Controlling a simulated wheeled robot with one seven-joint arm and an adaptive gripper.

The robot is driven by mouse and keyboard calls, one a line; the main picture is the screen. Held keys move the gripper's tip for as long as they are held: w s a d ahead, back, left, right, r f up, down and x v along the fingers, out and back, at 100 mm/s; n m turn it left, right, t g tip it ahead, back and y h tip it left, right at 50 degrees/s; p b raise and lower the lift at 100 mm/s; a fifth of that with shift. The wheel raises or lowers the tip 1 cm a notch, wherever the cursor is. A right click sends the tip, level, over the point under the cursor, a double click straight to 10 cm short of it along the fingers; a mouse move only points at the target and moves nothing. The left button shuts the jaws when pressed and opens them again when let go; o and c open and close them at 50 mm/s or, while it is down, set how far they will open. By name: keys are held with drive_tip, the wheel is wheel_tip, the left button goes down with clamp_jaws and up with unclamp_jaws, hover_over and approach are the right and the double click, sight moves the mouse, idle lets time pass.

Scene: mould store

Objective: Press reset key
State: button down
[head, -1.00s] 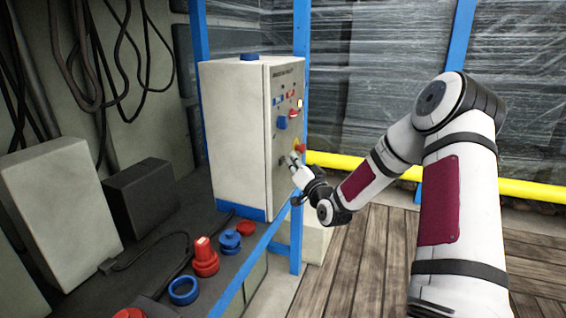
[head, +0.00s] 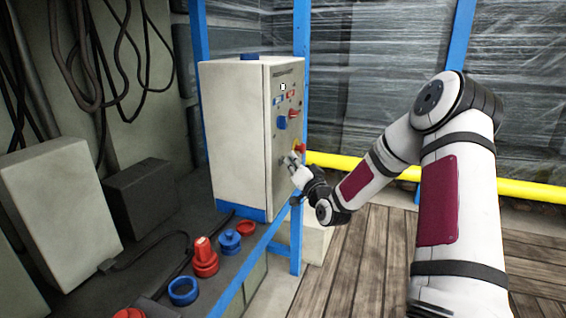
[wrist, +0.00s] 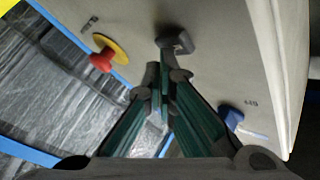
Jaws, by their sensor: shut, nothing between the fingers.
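The pale control cabinet (head: 237,140) stands on the bench, with its keys and knobs on the right-hand face. My gripper (head: 289,160) is at the lower part of that face. In the wrist view my gripper (wrist: 162,78) is shut and empty, its fingertips just below a dark grey key-like knob (wrist: 175,42). I cannot tell whether they touch it, nor read which control is the reset key. A red mushroom button on a yellow disc (wrist: 103,58) is left of the fingertips. A blue control (wrist: 230,118) is at their lower right.
On the bench are a blue ring (head: 184,291), a red stepped piece (head: 205,257) and a blue piece (head: 230,241). A blue post (head: 301,60) rises behind the cabinet. A yellow rail (head: 430,178) runs behind my arm. The plank floor (head: 380,270) is clear.

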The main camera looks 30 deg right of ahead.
drive_tip(key=shift+s+d, duration=0.35)
drive_tip(key=shift+s, duration=0.15)
drive_tip(key=shift+s+d, duration=0.8)
drive_tip(key=shift+s, duration=0.2)
drive_tip(key=shift+s+d, duration=0.75)
drive_tip(key=shift+s, duration=0.2)
